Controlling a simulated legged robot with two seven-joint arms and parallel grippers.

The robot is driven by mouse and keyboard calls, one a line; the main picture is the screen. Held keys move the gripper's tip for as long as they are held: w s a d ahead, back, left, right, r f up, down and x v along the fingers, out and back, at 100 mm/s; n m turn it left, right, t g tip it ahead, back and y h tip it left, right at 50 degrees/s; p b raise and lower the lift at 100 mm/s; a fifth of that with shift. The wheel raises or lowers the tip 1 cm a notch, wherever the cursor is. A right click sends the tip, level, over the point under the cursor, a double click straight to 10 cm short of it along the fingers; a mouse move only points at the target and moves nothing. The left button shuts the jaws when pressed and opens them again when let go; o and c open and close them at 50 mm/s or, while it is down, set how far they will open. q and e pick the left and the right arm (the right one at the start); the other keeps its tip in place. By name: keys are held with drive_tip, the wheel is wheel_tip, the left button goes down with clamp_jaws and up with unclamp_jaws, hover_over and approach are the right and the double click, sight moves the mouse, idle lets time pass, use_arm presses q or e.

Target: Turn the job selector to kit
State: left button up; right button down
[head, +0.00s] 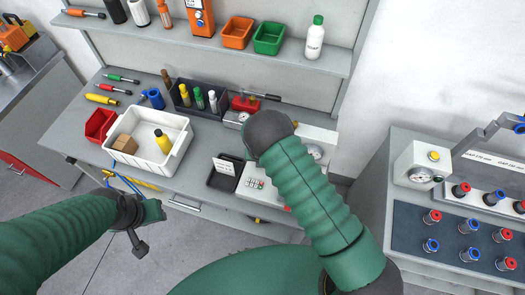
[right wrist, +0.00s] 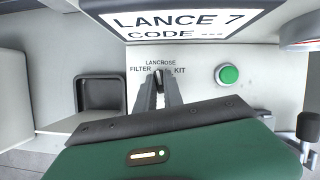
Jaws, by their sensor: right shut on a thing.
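The job selector (right wrist: 159,76) is a small dark knob on a pale panel (right wrist: 195,90) in the right wrist view. The labels FILTER, LANCROSE and KIT stand left of, above and right of it. It looks roughly upright, towards LANCROSE; its exact angle is hard to tell. My right gripper (right wrist: 159,88) is shut on the selector, one finger on each side. In the head view my right wrist covers the selector and those fingers. My left gripper (head: 132,218) hangs low in front of the bench, away from the panel; its jaw opening is unclear.
A sign reading LANCE 7 CODE (right wrist: 185,22) is above the selector, and a green button (right wrist: 228,75) is to its right. A black tray (right wrist: 100,93) lies left. In the head view a white bin (head: 175,150) and a keypad unit (head: 256,184) are on the bench.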

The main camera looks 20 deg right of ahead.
drive_tip(key=m+p, duration=0.2)
drive_tip(key=p, duration=0.1)
drive_tip(key=shift+s+a+r+g+h, duration=0.1)
drive_tip(key=shift+a+r+g+h, duration=0.1)
drive_tip(key=shift+g+h, duration=0.1)
drive_tip(key=shift+f+m, duration=0.2)
drive_tip(key=shift+m, duration=0.3)
drive_tip(key=shift+f+m, duration=0.2)
drive_tip(key=shift+m, duration=0.2)
drive_tip(key=m+g+b, duration=0.1)
drive_tip(key=m+b, duration=0.2)
drive_tip(key=m+g+h+b, duration=0.1)
drive_tip(key=m+b, duration=0.1)
drive_tip(key=b, duration=0.2)
drive_tip(key=m+g+h+b, duration=0.1)
drive_tip(key=m+b, duration=0.2)
drive_tip(key=shift+w+a+f+m+b, duration=0.1)
drive_tip(key=shift+w+f+m+b, duration=0.05)
drive_tip(key=shift+w+m+b, duration=0.2)
drive_tip(key=shift+r+m+g+b, duration=0.25)
drive_tip(key=shift+m+g+b, duration=0.25)
drive_tip(key=shift+m+b, duration=0.5)
drive_tip(key=c, duration=1.5)
unclamp_jaws()
drive_tip(key=shift+w, duration=0.1)
drive_tip(key=shift+o, duration=0.2)
